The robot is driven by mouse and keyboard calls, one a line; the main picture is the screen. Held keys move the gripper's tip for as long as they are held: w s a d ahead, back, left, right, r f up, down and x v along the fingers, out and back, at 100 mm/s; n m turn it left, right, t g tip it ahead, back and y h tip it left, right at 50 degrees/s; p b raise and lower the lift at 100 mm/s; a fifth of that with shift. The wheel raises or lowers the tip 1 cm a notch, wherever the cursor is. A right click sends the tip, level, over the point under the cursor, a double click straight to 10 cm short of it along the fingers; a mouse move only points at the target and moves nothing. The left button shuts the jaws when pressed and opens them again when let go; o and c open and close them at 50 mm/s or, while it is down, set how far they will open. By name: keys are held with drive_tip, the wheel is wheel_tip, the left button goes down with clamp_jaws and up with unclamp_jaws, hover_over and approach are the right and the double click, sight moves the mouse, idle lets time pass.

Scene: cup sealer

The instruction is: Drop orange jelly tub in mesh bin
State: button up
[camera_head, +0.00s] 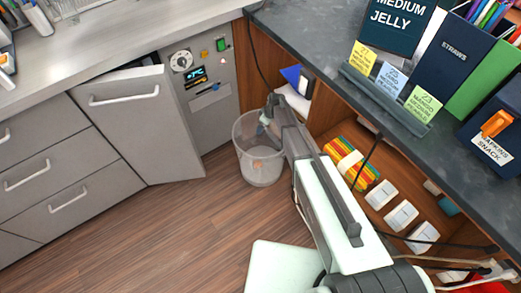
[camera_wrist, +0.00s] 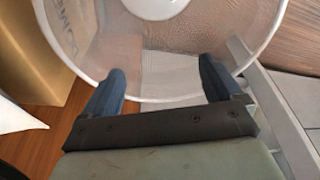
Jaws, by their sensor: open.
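The mesh bin (camera_head: 246,165) is a pale see-through bin with a white rim, standing on the wood floor beside the open grey cabinet door. My gripper (camera_head: 265,118) points down at the bin's opening. In the wrist view, my gripper's two dark fingers (camera_wrist: 162,74) are apart with nothing between them, over the bin's rim (camera_wrist: 274,35). No tub shows clearly in the wrist view.
The open cabinet door (camera_head: 145,122) stands left of the bin. A dark counter (camera_head: 310,40) with labelled boxes and cards is at right, above a wooden shelf holding a colourful stack (camera_head: 352,166) and white packs (camera_head: 401,216). The wood floor (camera_head: 150,235) in front is clear.

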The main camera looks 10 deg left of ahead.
drive_tip(key=v, duration=1.3)
drive_tip(key=shift+r, duration=0.4)
drive_tip(key=s+d+f+m+g+h, duration=0.1)
drive_tip(key=s+d+f+m, duration=0.3)
drive_tip(key=s, duration=1.3)
drive_tip(key=s+d+f+m+g+h, duration=0.1)
drive_tip(key=s+d+f+m+g, duration=0.3)
drive_tip(key=s+d, duration=0.9)
drive_tip(key=s+d+f+m+g+h, duration=0.1)
drive_tip(key=s+d+f+m+g, duration=0.2)
drive_tip(key=s+d+f, duration=0.6)
drive_tip(key=s+m, duration=0.2)
drive_tip(key=s, duration=1)
drive_tip(key=shift+d, duration=0.25)
drive_tip(key=shift+r, duration=0.1)
